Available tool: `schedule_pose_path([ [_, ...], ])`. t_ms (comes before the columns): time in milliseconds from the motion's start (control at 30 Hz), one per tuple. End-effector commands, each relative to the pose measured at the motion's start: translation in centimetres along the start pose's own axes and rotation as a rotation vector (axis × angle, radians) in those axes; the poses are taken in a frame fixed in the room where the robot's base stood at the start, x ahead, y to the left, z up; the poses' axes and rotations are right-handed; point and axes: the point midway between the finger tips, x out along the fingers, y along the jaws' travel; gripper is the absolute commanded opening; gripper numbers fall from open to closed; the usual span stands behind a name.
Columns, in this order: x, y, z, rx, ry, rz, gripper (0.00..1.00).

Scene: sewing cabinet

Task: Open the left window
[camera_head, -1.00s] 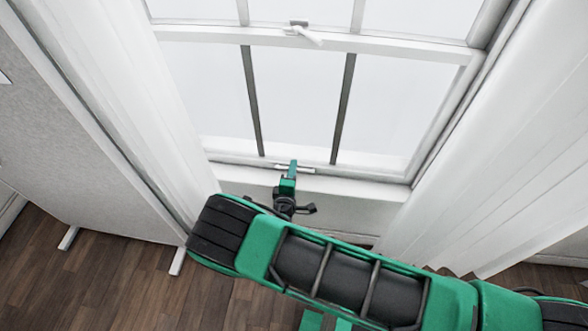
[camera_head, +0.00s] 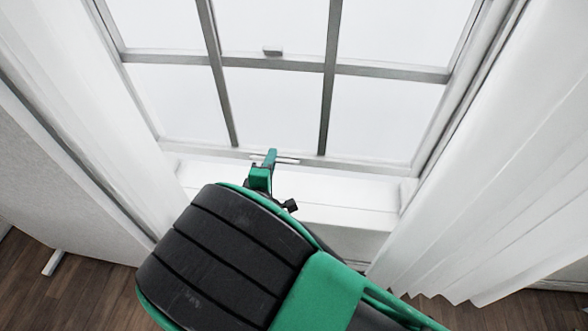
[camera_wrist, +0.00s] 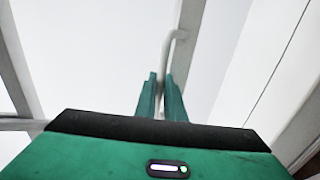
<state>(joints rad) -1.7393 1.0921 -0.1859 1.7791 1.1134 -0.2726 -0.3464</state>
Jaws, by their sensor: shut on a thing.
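The window (camera_head: 275,110) has a white frame and grey bars across pale panes. A slim pale handle (camera_head: 288,160) lies along that rail. My gripper (camera_head: 267,162), with green fingers, is at the handle, left of its visible end. In the wrist view my gripper (camera_wrist: 163,88) has its two fingers close together on the white handle (camera_wrist: 170,48). The fingers hide part of the handle.
White curtains hang close on the left (camera_head: 95,125) and right (camera_head: 480,170) of the window. A grey panel (camera_head: 55,190) stands at far left. Dark wooden floor (camera_head: 90,297) shows below. My arm covers the lower middle of the head view.

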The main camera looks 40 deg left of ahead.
Motion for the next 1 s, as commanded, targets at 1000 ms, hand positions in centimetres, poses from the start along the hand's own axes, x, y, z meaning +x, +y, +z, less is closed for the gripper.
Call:
schedule_pose_path([
  [1000, -1.5, 5.4, -0.8, -0.002, 0.011, -0.001, 0.28],
])
